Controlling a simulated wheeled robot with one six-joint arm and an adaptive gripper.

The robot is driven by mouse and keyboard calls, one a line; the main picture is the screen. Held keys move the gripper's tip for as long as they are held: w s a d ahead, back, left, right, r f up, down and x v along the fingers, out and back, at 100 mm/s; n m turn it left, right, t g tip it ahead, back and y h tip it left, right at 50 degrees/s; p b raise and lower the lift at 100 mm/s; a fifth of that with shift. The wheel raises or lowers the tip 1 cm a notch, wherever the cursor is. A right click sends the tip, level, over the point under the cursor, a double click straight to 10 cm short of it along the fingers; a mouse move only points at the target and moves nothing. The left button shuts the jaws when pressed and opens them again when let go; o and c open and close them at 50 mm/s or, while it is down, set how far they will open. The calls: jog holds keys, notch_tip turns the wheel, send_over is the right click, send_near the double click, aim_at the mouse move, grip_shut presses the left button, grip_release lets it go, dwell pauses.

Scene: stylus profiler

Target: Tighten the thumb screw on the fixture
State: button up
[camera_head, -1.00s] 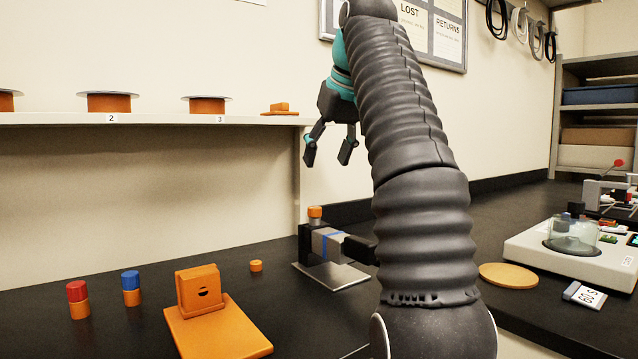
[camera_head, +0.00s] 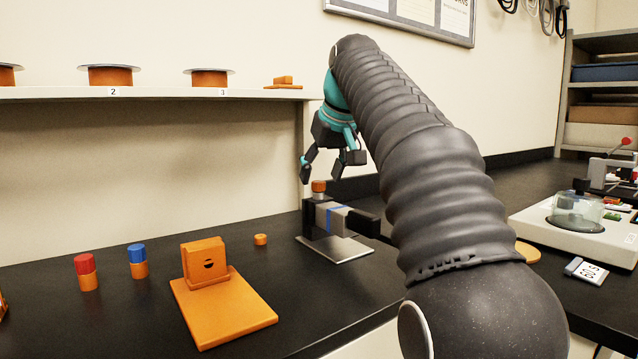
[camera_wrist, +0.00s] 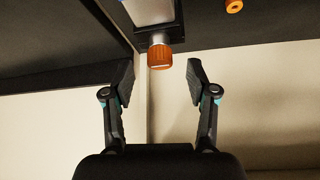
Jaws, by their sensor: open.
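The fixture (camera_head: 327,218) stands on a grey metal plate (camera_head: 335,249) on the black bench, with a blue stripe on its light block. Its orange thumb screw (camera_head: 319,186) sits upright on top of the fixture's left part. My gripper (camera_head: 325,177) is above the fixture, fingers pointing down, open and empty. In the wrist view the thumb screw (camera_wrist: 160,57) shows just beyond and between the two spread fingertips of my gripper (camera_wrist: 160,77), apart from both. Part of the fixture's right side lies close to my arm in the head view.
An orange stand (camera_head: 222,300), a red-topped cylinder (camera_head: 87,271), a blue-topped cylinder (camera_head: 137,261) and a small orange knob (camera_head: 261,239) are on the bench to the left. A shelf (camera_head: 150,93) runs above. A white instrument (camera_head: 577,229) stands at right.

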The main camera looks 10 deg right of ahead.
aim_at(318, 182)
jog(key=shift+x, duration=1.6)
grip_shut()
jog(key=shift+a+r+m+h, duration=0.1)
jog(key=shift+m+h, duration=0.3)
jog(key=shift+m, duration=0.2)
jog(key=m+h, duration=0.1)
jog(key=m, duration=0.1)
jog(key=shift+m+h, duration=0.3)
jog(key=shift+m, duration=0.1)
jog(key=m, duration=0.1)
jog(key=m+h, duration=0.1)
jog(key=m, duration=0.1)
jog(key=m+g+h, duration=0.1)
jog(key=m, duration=0.1)
jog(key=shift+f, duration=0.25)
